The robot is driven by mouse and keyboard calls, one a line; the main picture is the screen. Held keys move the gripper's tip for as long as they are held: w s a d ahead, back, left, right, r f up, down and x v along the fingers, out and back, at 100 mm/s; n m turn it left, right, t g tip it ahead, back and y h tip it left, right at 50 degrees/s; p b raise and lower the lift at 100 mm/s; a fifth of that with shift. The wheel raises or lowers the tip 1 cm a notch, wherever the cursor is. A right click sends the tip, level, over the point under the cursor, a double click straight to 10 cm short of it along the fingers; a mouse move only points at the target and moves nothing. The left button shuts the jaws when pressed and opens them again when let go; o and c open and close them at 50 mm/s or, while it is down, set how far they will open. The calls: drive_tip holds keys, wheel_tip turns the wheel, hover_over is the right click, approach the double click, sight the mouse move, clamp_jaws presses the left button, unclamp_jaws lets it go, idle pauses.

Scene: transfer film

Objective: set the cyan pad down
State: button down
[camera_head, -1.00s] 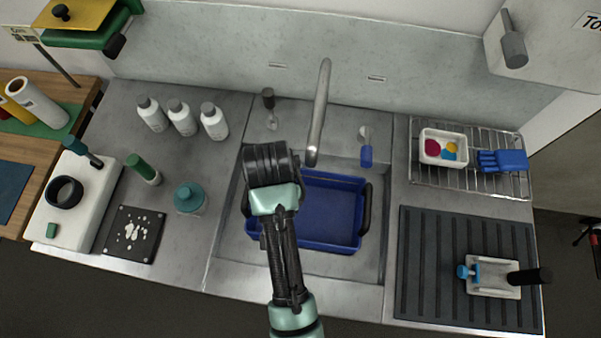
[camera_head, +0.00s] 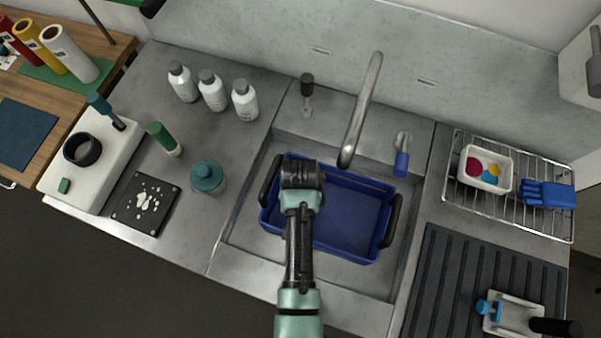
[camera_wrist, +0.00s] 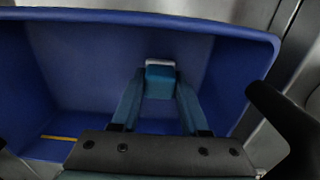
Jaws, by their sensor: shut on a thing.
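My gripper (camera_wrist: 159,88) is shut on a small cyan block with a whitish far edge, which I take for the cyan pad (camera_wrist: 160,85). In the wrist view the pad sits between the two teal fingertips, with the blue tub's inner wall and floor behind it. I cannot tell whether the pad touches the tub. In the head view my gripper is over the left part of the blue tub (camera_head: 350,222), and its fingers and the pad are hidden under the wrist. The tub stands in the sink and also shows in the wrist view (camera_wrist: 90,70).
The faucet (camera_head: 360,110) rises just behind the tub. The tub has dark handles, one at the right (camera_head: 392,220). A thin yellow strip (camera_wrist: 58,138) lies in the tub. A white tray (camera_head: 487,185) with coloured rounds and a blue glove (camera_head: 549,195) lie on the rack at right.

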drive_tip(key=shift+w+f, duration=0.1)
drive_tip(key=shift+f, duration=0.15)
drive_tip(key=shift+f, duration=0.2)
drive_tip(key=shift+c, duration=2.1)
unclamp_jaws()
drive_tip(key=shift+r, duration=0.15)
